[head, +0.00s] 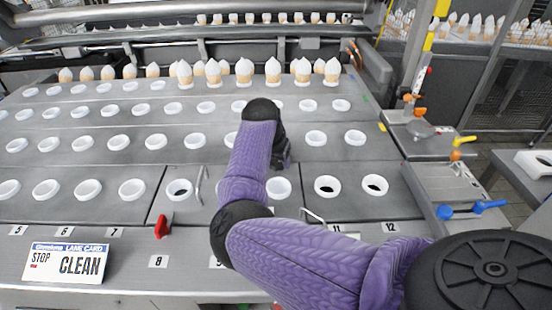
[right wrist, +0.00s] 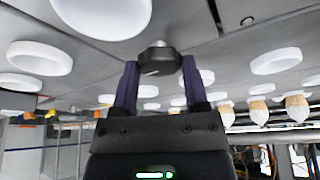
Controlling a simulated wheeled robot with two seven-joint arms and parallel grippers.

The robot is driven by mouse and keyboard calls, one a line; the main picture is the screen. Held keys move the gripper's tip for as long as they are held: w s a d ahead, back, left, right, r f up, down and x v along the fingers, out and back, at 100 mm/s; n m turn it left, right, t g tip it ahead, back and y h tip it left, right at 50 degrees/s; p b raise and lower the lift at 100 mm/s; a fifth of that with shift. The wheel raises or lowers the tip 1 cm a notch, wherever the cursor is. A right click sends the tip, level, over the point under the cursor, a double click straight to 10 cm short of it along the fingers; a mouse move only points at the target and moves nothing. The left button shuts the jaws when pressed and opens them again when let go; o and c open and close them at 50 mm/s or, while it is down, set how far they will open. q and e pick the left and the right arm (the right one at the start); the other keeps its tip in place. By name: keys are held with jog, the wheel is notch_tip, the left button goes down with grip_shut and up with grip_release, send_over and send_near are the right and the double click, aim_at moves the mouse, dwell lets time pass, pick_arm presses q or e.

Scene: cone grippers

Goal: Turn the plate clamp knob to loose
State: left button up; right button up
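The plate clamp knob (right wrist: 158,62) is a dark, many-sided knob on a short silver stem, seen in the right wrist view under the grey metal plate. My right gripper (right wrist: 160,72) has its two purple fingers on opposite sides of the knob, and both fingertips appear to touch it. No clear gap shows between them. In the head view my right gripper (head: 284,152) is mostly hidden behind my purple arm, and the knob is hidden there too. The knob's loose or tight marking cannot be read. My left gripper is not in view.
Rows of white cups (head: 118,142) fill the plates around the gripper, with filled cones (head: 213,72) behind. A wire handle (head: 199,185), a red lever (head: 162,226) and a lane card (head: 66,262) stand near the front. A blue handle (head: 471,210) is at right.

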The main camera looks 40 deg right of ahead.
grip_shut()
jog(key=shift+r+p, duration=0.1)
jog(key=shift+p, duration=0.35)
jog(key=n+t+y+p, duration=0.1)
jog(key=n+p, duration=0.2)
jog(key=p, duration=0.2)
jog(key=n+t+p, duration=0.1)
jog(key=n+p, duration=0.3)
jog(key=p, duration=0.1)
jog(key=shift+s+d+r+y, duration=0.15)
jog(key=shift+s+d+y, duration=0.05)
jog(key=shift+y, duration=0.2)
jog(key=shift+n+p, duration=0.45)
jog(key=shift+n, duration=0.15)
jog(key=n, duration=0.1)
jog(key=n+y+p, duration=0.1)
jog(key=shift+d+f+n+t, duration=0.1)
jog(key=shift+f+n+t, duration=0.1)
jog(key=shift+n+t, duration=0.15)
jog(key=shift+n+y, duration=0.5)
jog(key=shift+n, duration=0.45)
jog(key=shift+d+f+n+y, duration=0.1)
jog(key=shift+n+y, duration=0.2)
jog(key=shift+n, duration=0.4)
jog(key=shift+n+y+b, duration=0.4)
jog(key=shift+n+b, duration=0.2)
jog(key=shift+n, duration=1)
